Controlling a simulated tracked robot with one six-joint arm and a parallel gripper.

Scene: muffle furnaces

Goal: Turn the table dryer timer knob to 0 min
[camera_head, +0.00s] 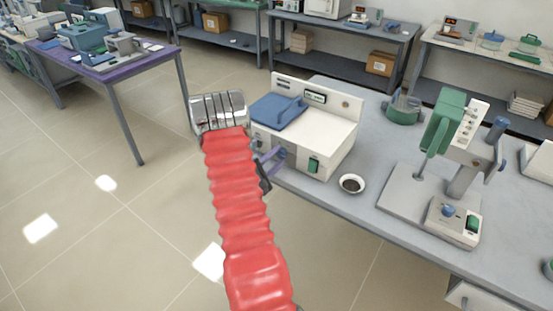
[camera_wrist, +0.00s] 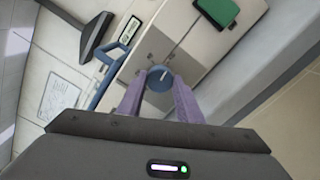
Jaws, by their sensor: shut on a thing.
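The table dryer, a white box (camera_head: 322,138) with a blue lid (camera_head: 278,112), stands at the left end of the grey table in the head view. Its blue round timer knob (camera_wrist: 158,77) has a white pointer mark and sits on a grey square plate in the wrist view. My gripper (camera_head: 270,157) is at the dryer's front face. Its purple fingers (camera_wrist: 157,92) lie on either side of the knob and are shut on it. The fingers partly hide the knob's lower edge. Any minute marks around the knob are too small to read.
A green switch (camera_head: 314,165) sits on the same front face, right of the knob. A small dish with dark contents (camera_head: 352,184) stands on the table (camera_head: 388,150) beside the dryer. A stand with a green part (camera_head: 444,122) is further right. Open floor lies at left.

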